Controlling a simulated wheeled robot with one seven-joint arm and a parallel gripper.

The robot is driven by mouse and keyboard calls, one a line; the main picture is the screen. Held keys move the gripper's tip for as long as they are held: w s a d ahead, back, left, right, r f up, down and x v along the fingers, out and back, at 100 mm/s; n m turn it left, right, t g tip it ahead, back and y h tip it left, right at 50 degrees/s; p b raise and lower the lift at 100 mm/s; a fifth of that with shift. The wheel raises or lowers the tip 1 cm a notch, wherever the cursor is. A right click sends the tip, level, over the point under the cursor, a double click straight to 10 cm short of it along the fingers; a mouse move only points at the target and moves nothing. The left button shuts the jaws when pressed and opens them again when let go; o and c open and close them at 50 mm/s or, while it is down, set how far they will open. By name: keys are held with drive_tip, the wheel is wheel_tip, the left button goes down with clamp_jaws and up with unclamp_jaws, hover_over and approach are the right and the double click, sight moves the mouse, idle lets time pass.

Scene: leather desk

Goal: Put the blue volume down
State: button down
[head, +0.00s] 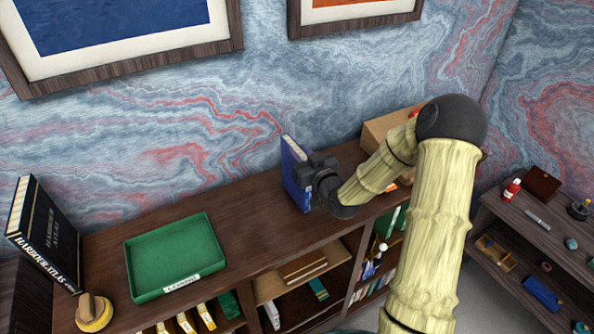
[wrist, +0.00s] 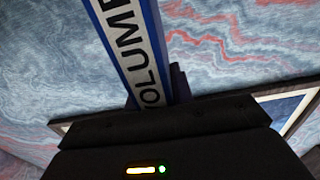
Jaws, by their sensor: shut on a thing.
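The blue volume (head: 295,174) is upright, leaning a little, over the back part of the dark wooden shelf top (head: 255,232). My gripper (head: 314,172) is shut on it from the right side. I cannot tell whether its lower edge touches the wood. In the wrist view the blue volume (wrist: 138,50) shows its white spine label with black letters reading "VOLUME", partly cut off. The gripper's body (wrist: 165,138) hides the lower part of the book there.
A green tray (head: 139,266) with a white label lies left of the book. A black Harbour Atlas (head: 50,232) and a yellow round object (head: 94,312) stand at the far left. A cardboard box (head: 382,128) is behind my arm. Wood is bare between tray and book.

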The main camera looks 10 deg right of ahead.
drive_tip(key=shift+r, duration=0.1)
wheel_tip(320, 180, up, 10)
drive_tip(key=b, duration=0.3)
idle(0.4)
idle(0.6)
